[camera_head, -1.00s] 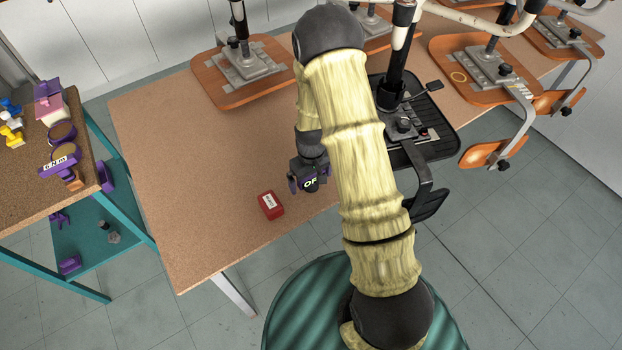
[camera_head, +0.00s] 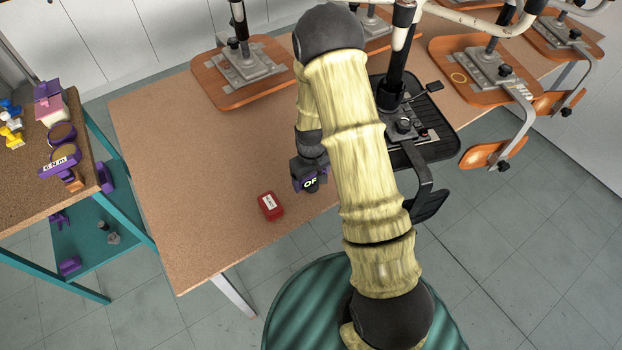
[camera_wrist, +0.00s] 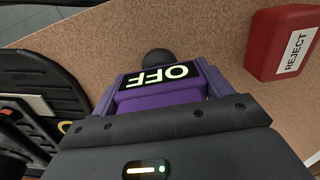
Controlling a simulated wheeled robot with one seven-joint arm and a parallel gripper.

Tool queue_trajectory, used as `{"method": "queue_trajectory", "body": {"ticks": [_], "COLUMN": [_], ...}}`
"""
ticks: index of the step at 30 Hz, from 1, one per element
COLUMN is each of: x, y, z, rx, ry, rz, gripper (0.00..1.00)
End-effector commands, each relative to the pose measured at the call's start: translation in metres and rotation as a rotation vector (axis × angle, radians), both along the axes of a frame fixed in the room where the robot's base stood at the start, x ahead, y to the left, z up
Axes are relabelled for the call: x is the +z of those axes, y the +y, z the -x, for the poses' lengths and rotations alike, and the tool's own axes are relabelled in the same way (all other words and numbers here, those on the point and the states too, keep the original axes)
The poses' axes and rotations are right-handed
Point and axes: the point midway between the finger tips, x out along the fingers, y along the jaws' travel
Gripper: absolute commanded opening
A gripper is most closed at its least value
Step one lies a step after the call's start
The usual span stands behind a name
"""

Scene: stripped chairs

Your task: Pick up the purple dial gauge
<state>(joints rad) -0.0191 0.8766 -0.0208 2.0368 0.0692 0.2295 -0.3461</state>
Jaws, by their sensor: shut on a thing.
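The purple dial gauge (camera_wrist: 160,96) is a purple block with a black label reading OFF, and a dark round part shows beyond it. No dial face is visible. My gripper (camera_wrist: 163,88) is shut on it, one finger on each side, in the wrist view. In the head view my gripper (camera_head: 309,182) is over the front part of the brown table (camera_head: 200,150), and the gauge's OFF label (camera_head: 310,183) shows at its tip. I cannot tell whether the gauge touches the tabletop.
A red block marked REJECT (camera_head: 270,206) lies close by on the left. A black chair mechanism (camera_head: 415,125) stands to the right. Wooden chair boards (camera_head: 225,85) lie at the back. A cork-topped bench (camera_head: 30,190) with purple and yellow items stands at far left. The table's left half is clear.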

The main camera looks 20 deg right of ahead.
Motion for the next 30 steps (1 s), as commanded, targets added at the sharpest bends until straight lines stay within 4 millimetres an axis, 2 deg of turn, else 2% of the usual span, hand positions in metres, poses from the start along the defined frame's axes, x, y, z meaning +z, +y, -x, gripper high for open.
{"method": "queue_trajectory", "body": {"ticks": [5,15,18,30], "x": [0.02,0.079,0.09,0.097], "y": [0.0,0.0,0.0,0.0], "z": [-0.001,-0.001,-0.001,-0.001], "rx": [0.0,0.0,0.0,0.0], "ry": [-0.006,-0.006,-0.005,-0.002], "rz": [0.0,0.0,0.0,-0.001], "gripper": [0.46,0.46,0.46,0.46]}}
